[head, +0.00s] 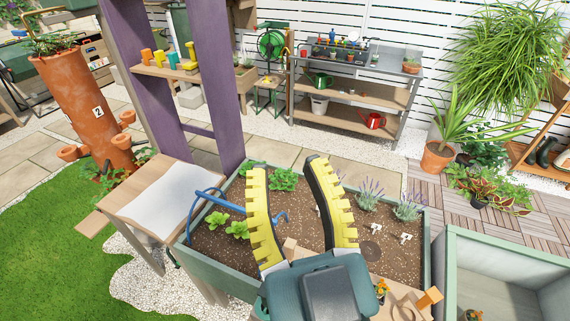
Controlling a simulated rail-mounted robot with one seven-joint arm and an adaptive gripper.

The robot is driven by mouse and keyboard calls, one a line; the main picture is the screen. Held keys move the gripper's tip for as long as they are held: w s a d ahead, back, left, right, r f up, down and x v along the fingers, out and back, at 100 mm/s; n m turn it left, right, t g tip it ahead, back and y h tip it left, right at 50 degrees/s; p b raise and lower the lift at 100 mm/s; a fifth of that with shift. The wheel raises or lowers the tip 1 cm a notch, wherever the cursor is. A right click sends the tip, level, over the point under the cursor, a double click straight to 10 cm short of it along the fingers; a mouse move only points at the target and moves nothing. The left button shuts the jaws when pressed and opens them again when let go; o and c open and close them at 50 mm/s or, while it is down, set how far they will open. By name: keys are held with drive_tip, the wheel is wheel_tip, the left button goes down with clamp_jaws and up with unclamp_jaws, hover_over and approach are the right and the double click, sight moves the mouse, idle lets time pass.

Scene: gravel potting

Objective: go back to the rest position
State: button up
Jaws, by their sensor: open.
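My gripper (287,163) is in the lower middle of the head view, with its yellow, ridged fingers pointing away from the camera. The fingers are well apart and nothing is held between them. It is over the raised planter bed (218,273), which is filled with brown soil. A blue curved tool or tube (222,201) lies across the bed's left side and passes behind the left finger. My gripper's body hides the near part of the bed. I cannot tell the exact height of the fingers above the soil.
Green seedlings (237,230) and lavender (408,207) grow in the bed. A wooden side table (130,205) with a white sheet and a purple post (215,90) stand left. A green-rimmed box (500,250) is at right. A potting bench (385,65) stands behind.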

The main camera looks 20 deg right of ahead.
wheel_tip(320, 180, up, 29)
drive_tip(key=p, duration=2.9)
drive_tip(key=shift+r, duration=0.1)
